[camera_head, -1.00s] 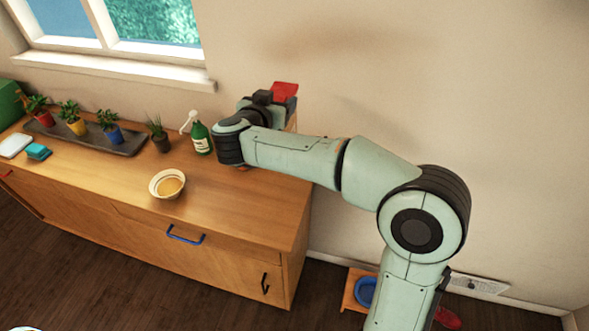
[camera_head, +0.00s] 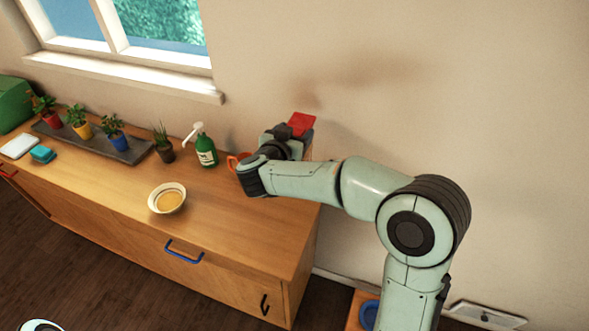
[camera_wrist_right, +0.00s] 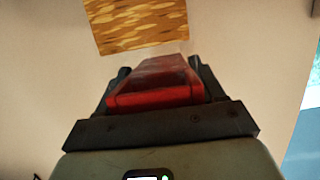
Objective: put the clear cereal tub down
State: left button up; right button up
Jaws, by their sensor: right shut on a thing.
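The clear cereal tub shows in the head view mainly as its red lid (camera_head: 301,123), at the counter's far right corner by the wall. My right gripper (camera_head: 286,142) is shut on the tub; my wrist hides much of it. In the right wrist view the red lid (camera_wrist_right: 155,88) sits between the fingers of my right gripper (camera_wrist_right: 158,68), with the tan cereal (camera_wrist_right: 137,22) beyond it. I cannot tell whether the tub's base touches the counter. My left gripper is not in view.
The wooden counter (camera_head: 235,225) is clear at its front right. An orange mug (camera_head: 234,161) is close to the left of my right wrist. A green soap bottle (camera_head: 205,150), a bowl (camera_head: 167,198) and several potted plants (camera_head: 112,128) stand farther left. The wall (camera_head: 420,90) is behind.

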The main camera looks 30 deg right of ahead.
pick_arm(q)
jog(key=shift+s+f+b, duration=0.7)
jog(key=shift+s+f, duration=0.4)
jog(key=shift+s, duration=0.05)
pick_arm(e)
jog(key=shift+f, duration=5.45)
jog(key=shift+f, duration=0.15)
jog(key=o, duration=1.7)
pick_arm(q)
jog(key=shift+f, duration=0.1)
